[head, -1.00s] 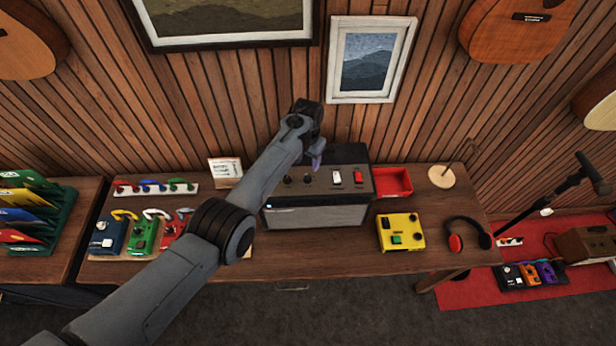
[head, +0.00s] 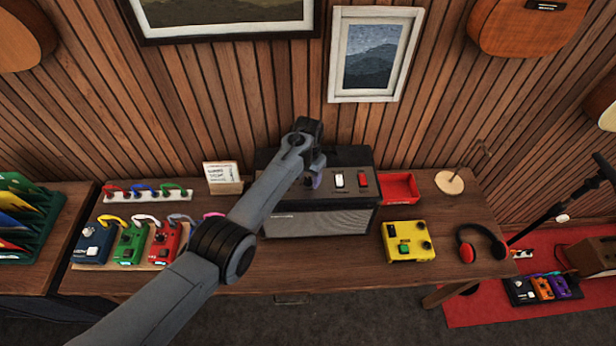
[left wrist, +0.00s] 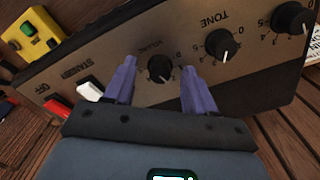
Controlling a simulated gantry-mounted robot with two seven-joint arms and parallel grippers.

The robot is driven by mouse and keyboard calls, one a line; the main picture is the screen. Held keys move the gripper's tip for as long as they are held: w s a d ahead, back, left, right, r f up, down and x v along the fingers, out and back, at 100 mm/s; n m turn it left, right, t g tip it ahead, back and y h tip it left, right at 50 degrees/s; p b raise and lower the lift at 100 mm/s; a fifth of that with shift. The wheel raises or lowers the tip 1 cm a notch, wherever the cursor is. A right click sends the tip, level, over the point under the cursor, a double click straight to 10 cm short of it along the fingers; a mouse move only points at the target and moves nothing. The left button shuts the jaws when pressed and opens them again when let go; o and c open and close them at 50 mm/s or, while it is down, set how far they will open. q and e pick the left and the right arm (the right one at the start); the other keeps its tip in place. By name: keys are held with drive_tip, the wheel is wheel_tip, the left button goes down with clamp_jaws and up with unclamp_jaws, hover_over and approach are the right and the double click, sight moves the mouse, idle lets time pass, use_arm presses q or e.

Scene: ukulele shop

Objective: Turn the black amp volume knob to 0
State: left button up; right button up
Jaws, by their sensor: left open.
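The black amp (head: 325,220) stands on the wooden table against the slatted wall, its knob panel facing up. In the left wrist view the black volume knob (left wrist: 160,69) sits on the brown panel with a white pointer line, under the label VOLUME. My left gripper (left wrist: 160,75) is open, its two purple fingers on either side of the volume knob with gaps between. Whether they touch it I cannot tell. In the head view my left gripper (head: 316,172) is over the amp's panel and my arm hides the knobs. My right gripper is not in view.
The tone knob (left wrist: 222,45) and another black knob (left wrist: 292,19) sit beside the volume knob. White (head: 339,180) and red (head: 363,180) switches are on the other side. A red tray (head: 399,189), yellow pedal (head: 408,242) and headphones (head: 480,243) lie right of the amp.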

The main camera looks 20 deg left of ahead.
use_arm(q)
clamp_jaws()
drive_tip(key=shift+n, duration=0.3)
drive_tip(key=n, duration=0.2)
drive_tip(key=shift+n+p, duration=0.3)
drive_tip(key=shift+p, duration=0.05)
drive_tip(key=n, duration=0.3)
drive_tip(key=shift+n, duration=0.3)
drive_tip(key=n, duration=0.4)
drive_tip(key=shift+n, duration=0.3)
drive_tip(key=shift+n+b, duration=0.8)
drive_tip(key=shift+n, duration=1.5)
